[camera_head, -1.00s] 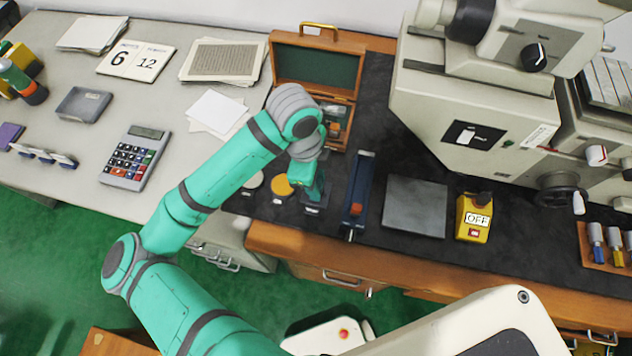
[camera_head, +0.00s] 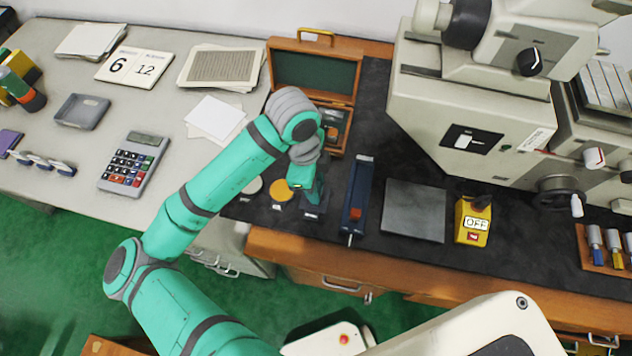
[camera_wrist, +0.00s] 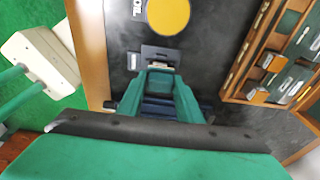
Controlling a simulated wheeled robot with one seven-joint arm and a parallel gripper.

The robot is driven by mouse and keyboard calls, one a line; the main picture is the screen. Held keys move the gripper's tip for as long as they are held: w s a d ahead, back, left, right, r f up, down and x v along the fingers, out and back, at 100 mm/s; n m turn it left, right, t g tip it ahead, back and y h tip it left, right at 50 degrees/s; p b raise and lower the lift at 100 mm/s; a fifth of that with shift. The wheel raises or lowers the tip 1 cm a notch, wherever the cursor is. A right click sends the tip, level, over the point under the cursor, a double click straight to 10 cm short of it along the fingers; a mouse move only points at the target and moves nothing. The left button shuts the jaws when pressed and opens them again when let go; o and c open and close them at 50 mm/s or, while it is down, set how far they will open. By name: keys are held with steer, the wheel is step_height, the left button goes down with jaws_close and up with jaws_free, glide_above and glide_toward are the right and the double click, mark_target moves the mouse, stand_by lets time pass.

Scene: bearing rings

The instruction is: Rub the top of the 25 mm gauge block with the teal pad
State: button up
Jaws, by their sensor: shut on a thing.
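My gripper (camera_head: 312,200) points down at the front of the dark bench mat, just right of a yellow disc (camera_head: 281,190). It is shut, seemingly on the teal pad; the fingers hide most of what is held, and teal on teal is hard to separate. In the wrist view my gripper (camera_wrist: 163,78) is at a dark square tile (camera_wrist: 160,54), with the yellow disc (camera_wrist: 168,14) beyond. Gauge blocks lie in an open wooden case (camera_head: 338,98), which also shows in the wrist view (camera_wrist: 238,75). I cannot tell which is the 25 mm block.
Further right are a grey plate (camera_head: 414,210), a yellow OFF box (camera_head: 473,220) and a large machine (camera_head: 470,110). A pale disc (camera_head: 252,186) lies left. The bench's wooden front edge is near.

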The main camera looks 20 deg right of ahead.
steer(key=shift+s+a, duration=0.1)
steer(key=shift+r, duration=2.5)
